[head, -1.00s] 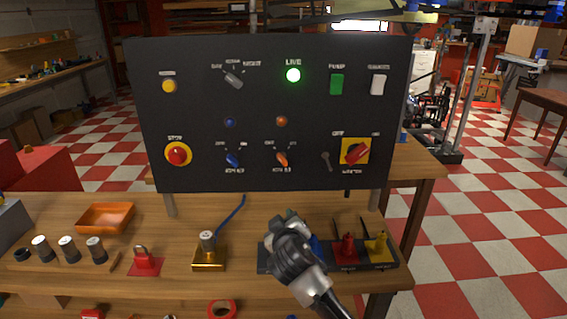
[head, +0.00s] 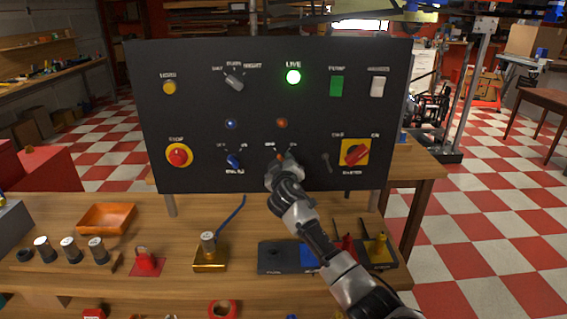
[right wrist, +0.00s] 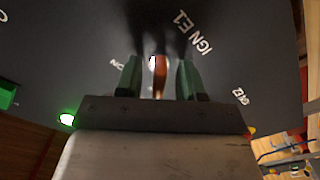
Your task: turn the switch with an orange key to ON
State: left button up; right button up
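The switch with an orange key (head: 281,157) is in the lower row of the black panel (head: 205,105), right of a similar switch with a blue key (head: 233,161). My right gripper (head: 285,164) is in front of it and hides most of it in the head view. In the right wrist view the orange key (right wrist: 160,75) stands between the two green fingers of my right gripper (right wrist: 158,82), which is open, with a gap on each side of the key. The switch's exact setting is unclear. My left gripper is not in view.
A red and yellow master switch (head: 355,152) is to the right and a red stop button (head: 178,155) to the left on the panel. A green lamp (head: 293,77) glows above.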

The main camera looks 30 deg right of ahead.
jog(key=shift+w+d, duration=0.2)
jog(key=shift+w, duration=0.05)
grip_shut()
